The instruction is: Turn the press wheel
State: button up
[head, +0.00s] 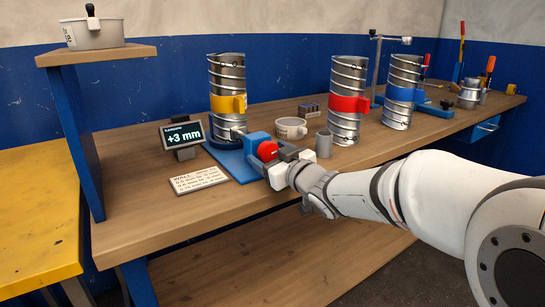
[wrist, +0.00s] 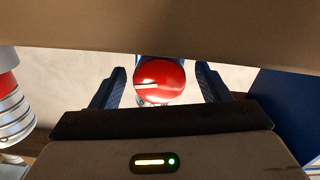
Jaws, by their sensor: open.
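The press wheel (head: 267,151) is a red disc on the blue press (head: 257,138), which stands on a blue base plate (head: 240,168) beside the spiral duct with the yellow band (head: 228,85). In the wrist view the wheel (wrist: 160,80) sits between my two fingers, its white mark lying left of its middle. My gripper (head: 277,162) reaches in from the right at the wheel. In the wrist view my gripper (wrist: 160,88) is open, with a visible gap on each side of the wheel. The finger ends are partly hidden in the head view.
A display (head: 183,135) reads "+3 mm" left of the press, with a printed card (head: 198,180) in front. A white cup (head: 291,128), a grey cup (head: 324,144) and ducts with red (head: 348,104) and blue (head: 404,94) bands stand right. The bench's left front is clear.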

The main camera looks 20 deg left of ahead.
jog(key=shift+w+a, duration=0.15)
jog(key=shift+a, duration=0.1)
jog(key=c, duration=0.9)
jog(key=shift+d, duration=0.35)
jog(key=shift+c, duration=0.4)
jog(key=shift+a, duration=0.2)
jog(key=shift+r, duration=0.15)
